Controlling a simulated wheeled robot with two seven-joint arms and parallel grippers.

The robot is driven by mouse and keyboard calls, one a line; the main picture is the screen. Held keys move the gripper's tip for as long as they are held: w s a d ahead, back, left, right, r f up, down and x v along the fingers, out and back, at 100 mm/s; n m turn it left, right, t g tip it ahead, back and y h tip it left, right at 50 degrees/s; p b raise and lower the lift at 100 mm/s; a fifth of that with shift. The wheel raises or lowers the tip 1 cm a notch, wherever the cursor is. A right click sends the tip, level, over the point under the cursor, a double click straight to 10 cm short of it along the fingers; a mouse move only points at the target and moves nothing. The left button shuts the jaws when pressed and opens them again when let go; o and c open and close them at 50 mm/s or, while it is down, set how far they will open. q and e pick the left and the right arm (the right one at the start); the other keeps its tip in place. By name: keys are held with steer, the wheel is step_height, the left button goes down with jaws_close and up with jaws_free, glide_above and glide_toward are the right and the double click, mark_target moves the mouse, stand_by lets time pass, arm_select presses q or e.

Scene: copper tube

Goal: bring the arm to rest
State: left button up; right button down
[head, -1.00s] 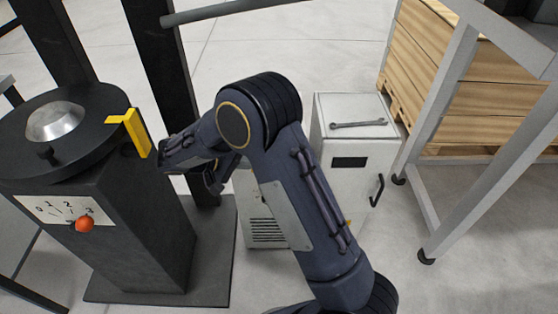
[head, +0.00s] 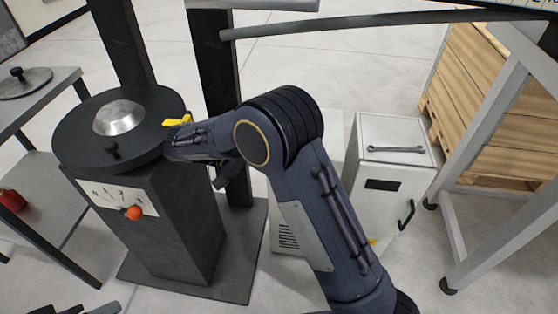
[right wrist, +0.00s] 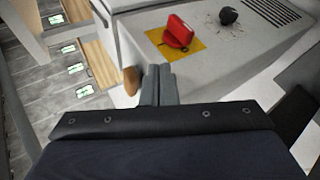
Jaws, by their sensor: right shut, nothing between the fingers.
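My right arm (head: 315,210) reaches up from the bottom of the head view and bends left at the elbow. Its forearm points toward the dark machine, and the gripper end is mostly hidden behind it. In the right wrist view my right gripper (right wrist: 158,82) is shut with nothing between its fingers. A rounded brown thing (right wrist: 131,80) shows just left of the fingers; I cannot tell whether it touches them. A dark fragment (head: 70,309) at the bottom left edge of the head view looks like part of my left gripper, mostly cut off.
The dark machine (head: 185,225) has a round top, an orange knob (head: 134,213) and a yellow part (head: 178,121) beside my forearm. A grey cabinet (head: 385,170) carries a wrench (head: 397,149). A metal frame (head: 490,150) stands right. A red part (right wrist: 178,32) sits on a yellow plate.

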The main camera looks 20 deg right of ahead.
steer(key=shift+v, duration=0.95)
steer(key=s+d+r+y, duration=0.3)
steer(key=s+d+y, duration=0.55)
steer(key=s, duration=0.25)
steer(key=s+a+r+t+y, duration=0.1)
steer(key=s+a+t+y, duration=0.15)
steer(key=s, duration=0.55)
steer(key=s+a+r+t+y, duration=0.1)
steer(key=s+t+y, duration=0.3)
steer(key=s, duration=0.3)
step_height(320, 180, up, 24)
steer(key=p, duration=2.4)
steer(key=shift+s+a+f, duration=0.15)
steer(key=shift+s+a, duration=0.1)
